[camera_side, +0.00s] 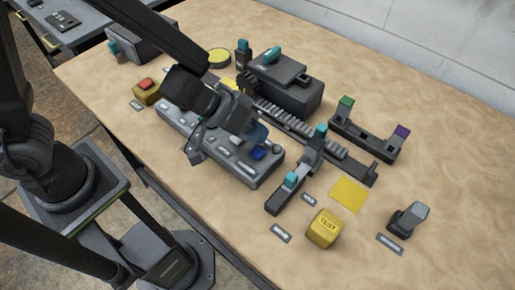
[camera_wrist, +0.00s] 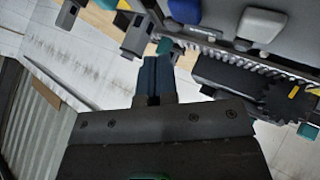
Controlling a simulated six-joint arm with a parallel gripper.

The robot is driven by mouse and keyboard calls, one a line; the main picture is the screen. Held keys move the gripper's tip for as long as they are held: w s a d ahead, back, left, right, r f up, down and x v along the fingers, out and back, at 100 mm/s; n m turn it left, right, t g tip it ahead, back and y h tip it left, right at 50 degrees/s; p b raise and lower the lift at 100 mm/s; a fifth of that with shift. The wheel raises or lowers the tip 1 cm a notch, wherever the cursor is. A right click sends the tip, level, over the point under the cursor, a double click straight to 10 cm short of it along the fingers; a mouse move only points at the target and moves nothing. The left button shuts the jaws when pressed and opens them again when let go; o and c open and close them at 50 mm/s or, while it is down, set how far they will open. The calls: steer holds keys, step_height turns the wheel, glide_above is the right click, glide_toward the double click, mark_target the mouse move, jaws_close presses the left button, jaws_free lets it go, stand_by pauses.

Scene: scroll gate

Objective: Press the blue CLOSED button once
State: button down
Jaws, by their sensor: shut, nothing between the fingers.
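The grey control panel (camera_side: 225,162) lies on the table, with a row of buttons and small labels along it. A blue button (camera_side: 258,153) sits near its right end. In the wrist view a blue button (camera_wrist: 184,10) shows at the top edge, beside a pale grey button (camera_wrist: 262,24). My gripper (camera_side: 260,136) is over the panel, its bluish fingertips close to the blue button. In the wrist view my gripper (camera_wrist: 153,66) is shut and empty, below and left of the blue button, seemingly apart from it. My arm hides the panel's middle. The label lettering is too small to read.
A toothed rack (camera_side: 300,128) runs behind the panel, with a dark housing (camera_side: 285,92) beyond. A slider with teal knobs (camera_side: 291,181) stands to the right. A yellow TEST block (camera_side: 325,229) and a red button on a yellow box (camera_side: 147,88) are nearby.

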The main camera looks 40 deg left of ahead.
mark_target(256, 147)
steer(key=shift+r, duration=1.6)
steer(key=shift+w+a+r, duration=0.2)
steer(key=w+a+r+n+t+y, duration=0.1)
steer(key=a+r+t+y, duration=0.2)
steer(key=a, duration=0.4)
steer(key=a+r+n+t+y, duration=0.1)
steer(key=a+r+y, duration=0.2)
steer(key=a+r, duration=0.3)
steer(key=s+a+r+g, duration=0.1)
steer(key=s+a+g, duration=0.1)
steer(key=s, duration=0.4)
steer(key=s+a+r+m+g+y, duration=0.1)
steer(key=s+a+g, duration=0.1)
steer(key=s, duration=0.5)
steer(key=shift+s+a+r, duration=0.2)
steer(key=shift+a+r, duration=0.2)
steer(key=shift+a, duration=0.45)
